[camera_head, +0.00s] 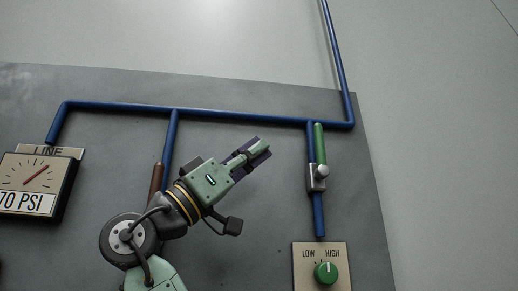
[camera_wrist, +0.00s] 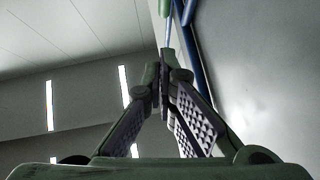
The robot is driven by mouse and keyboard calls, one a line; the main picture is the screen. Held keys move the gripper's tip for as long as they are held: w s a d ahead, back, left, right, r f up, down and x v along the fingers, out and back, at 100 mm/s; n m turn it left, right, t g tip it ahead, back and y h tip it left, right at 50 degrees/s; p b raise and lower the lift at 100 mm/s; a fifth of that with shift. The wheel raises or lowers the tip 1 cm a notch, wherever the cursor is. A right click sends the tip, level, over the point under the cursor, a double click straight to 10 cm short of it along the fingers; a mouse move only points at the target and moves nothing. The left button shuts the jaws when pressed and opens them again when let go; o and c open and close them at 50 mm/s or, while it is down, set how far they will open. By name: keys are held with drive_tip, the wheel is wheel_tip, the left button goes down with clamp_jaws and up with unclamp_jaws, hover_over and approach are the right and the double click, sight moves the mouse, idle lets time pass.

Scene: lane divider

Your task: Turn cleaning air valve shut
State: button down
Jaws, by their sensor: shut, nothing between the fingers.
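A valve (camera_head: 317,178) with a long green handle (camera_head: 320,143) sits on the right-hand blue pipe. The handle points up, alongside the pipe. A brown handle (camera_head: 157,176) stands upright beside the middle pipe, partly hidden behind my arm. I see no label saying which valve is for cleaning air. My gripper (camera_head: 264,147) is shut and empty, pointing up and right, in the picture between the middle pipe and the green handle, apart from the handle. In the wrist view its fingers (camera_wrist: 165,88) meet below a green piece (camera_wrist: 164,8) at the top edge.
Blue pipes (camera_head: 240,112) run across the top of the grey panel (camera_head: 90,85). A gauge marked LINE, 70 PSI (camera_head: 37,183) hangs at the left. A green LOW/HIGH knob (camera_head: 326,272) is below the right-hand pipe. The panel between the pipes is otherwise bare.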

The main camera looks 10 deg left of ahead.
sight(320, 149)
drive_tip(key=w+d+r+p, duration=0.4)
drive_tip(key=d+r, duration=0.1)
drive_tip(key=d, duration=0.3)
drive_tip(key=shift+w, duration=0.25)
drive_tip(key=shift+s+d, duration=0.1)
drive_tip(key=shift+d, duration=0.15)
